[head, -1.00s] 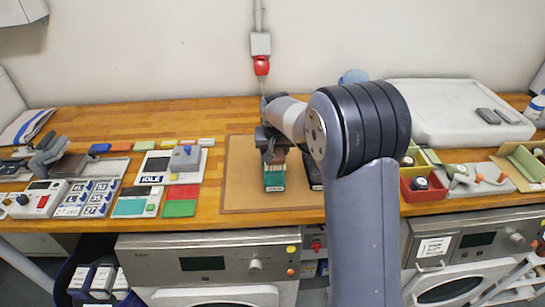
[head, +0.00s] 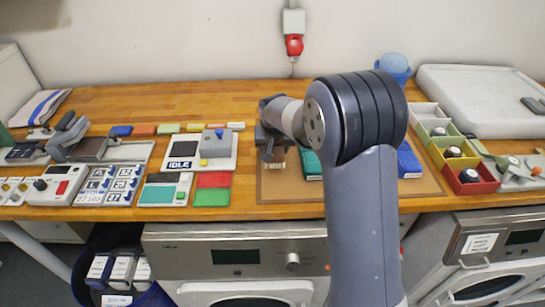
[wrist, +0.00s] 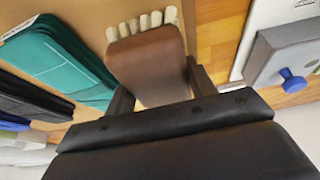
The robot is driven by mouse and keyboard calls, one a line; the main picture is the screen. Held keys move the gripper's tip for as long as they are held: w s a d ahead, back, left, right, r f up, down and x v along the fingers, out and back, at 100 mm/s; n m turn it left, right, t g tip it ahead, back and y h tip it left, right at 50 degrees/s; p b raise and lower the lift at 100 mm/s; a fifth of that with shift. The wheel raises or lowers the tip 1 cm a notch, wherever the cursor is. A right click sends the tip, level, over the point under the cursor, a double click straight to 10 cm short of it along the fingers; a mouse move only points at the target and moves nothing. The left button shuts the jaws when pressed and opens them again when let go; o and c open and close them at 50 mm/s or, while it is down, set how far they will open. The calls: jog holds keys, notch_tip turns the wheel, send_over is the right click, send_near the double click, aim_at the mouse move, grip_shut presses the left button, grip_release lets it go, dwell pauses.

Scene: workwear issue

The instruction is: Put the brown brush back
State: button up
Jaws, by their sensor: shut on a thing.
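The brown brush (wrist: 148,58) is a rounded brown block with cream bristle tufts along its far side. In the wrist view it sits between the two fingers of my gripper (wrist: 158,84), which is shut on it. In the head view my gripper (head: 270,148) is over the left end of the tan board (head: 285,187). Only a pale bit of the brush (head: 273,166) shows below it there. I cannot tell whether the brush touches the board.
Black (wrist: 30,98) and blue (head: 408,163) items lie farther right on the board. To the left stand a grey IDLE device (head: 216,146) and red and green pads (head: 212,196). Small coloured bins (head: 470,180) stand at right.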

jog(key=shift+f, duration=1.95)
jog(key=shift+f, duration=0.2)
jog(key=o, duration=1)
jog(key=shift+r, duration=0.1)
jog(key=shift+r+p, duration=0.2)
jog(key=shift+p, duration=0.2)
jog(key=b+v, duration=0.1)
jog(key=v, duration=1.1)
jog(key=shift+b, duration=0.4)
jog(key=shift+f, duration=0.1)
